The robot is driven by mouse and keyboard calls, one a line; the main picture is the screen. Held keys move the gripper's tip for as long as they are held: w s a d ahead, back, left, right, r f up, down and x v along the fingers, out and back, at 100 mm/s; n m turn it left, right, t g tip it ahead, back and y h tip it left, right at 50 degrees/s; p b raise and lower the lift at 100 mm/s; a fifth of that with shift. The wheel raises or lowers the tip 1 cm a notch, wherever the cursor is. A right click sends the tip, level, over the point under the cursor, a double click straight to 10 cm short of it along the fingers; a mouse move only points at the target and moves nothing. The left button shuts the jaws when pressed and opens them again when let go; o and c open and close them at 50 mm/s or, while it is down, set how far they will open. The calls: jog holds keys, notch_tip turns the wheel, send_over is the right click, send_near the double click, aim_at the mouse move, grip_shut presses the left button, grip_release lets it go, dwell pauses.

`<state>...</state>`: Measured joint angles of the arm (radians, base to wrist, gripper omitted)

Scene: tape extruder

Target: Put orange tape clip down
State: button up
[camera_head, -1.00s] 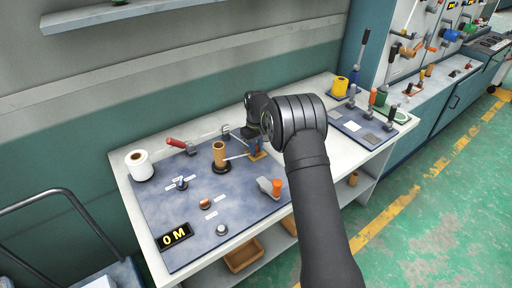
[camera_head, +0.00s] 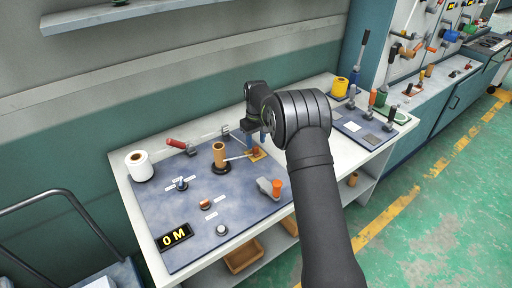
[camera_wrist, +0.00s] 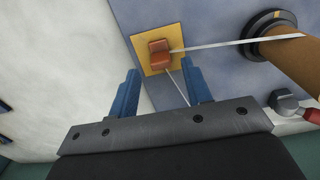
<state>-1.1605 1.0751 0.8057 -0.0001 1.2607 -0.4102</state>
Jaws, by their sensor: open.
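The orange tape clip (camera_wrist: 159,54) sits on a yellow square plate (camera_wrist: 176,37) in the wrist view, with white tape running from it to the brown roll (camera_wrist: 300,62). My gripper (camera_wrist: 164,82) is open, its two blue fingers spread on either side below the clip and apart from it. In the head view, my gripper (camera_head: 258,136) is above the yellow plate (camera_head: 258,154), and my arm hides part of that area. The brown roll (camera_head: 219,154) stands upright on the blue board.
The blue board (camera_head: 200,238) also bears a red-handled lever (camera_head: 177,144), several knobs, an orange-topped grey lever (camera_head: 275,187) and a "0 M" display (camera_head: 174,236). A white roll (camera_head: 139,166) stands at its left. A panel with several levers (camera_head: 365,125) is at the right.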

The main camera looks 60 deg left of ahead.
aim_at(256, 147)
notch_tip(256, 147, up, 8)
dwell(0.5)
notch_tip(256, 147, down, 12)
jog(key=shift+r, duration=1.85)
jog(key=shift+f, duration=0.1)
